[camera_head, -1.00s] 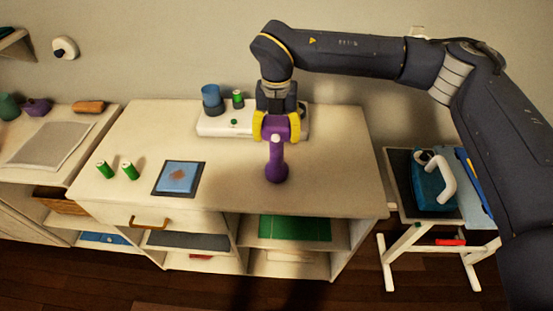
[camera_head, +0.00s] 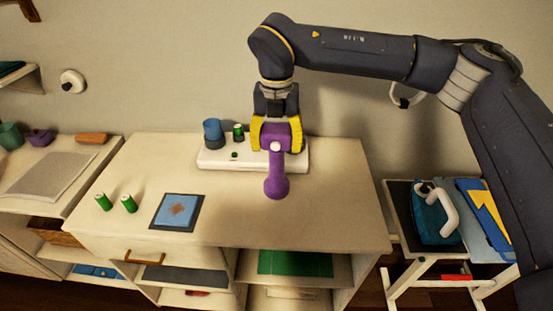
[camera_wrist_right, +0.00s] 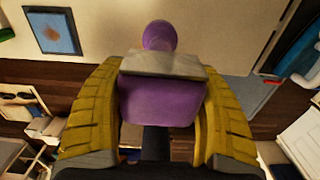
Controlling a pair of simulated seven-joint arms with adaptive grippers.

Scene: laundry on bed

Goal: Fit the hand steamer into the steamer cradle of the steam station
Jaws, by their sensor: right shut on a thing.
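The purple hand steamer (camera_head: 277,186) is in my right gripper (camera_head: 279,140), whose yellow fingers are shut on its upper part. Its rounded end hangs down toward the viewer, over the white dresser top. In the right wrist view the steamer (camera_wrist_right: 160,102) sits between both fingers, with a grey plate on it. The white steam station (camera_head: 218,162) stands at the back of the dresser, partly behind the gripper. I cannot make out the cradle; the gripper covers the station's right part. My left gripper is not in view.
A teal iron (camera_head: 435,218) stands on a side stand at right. The dresser's right front is clear.

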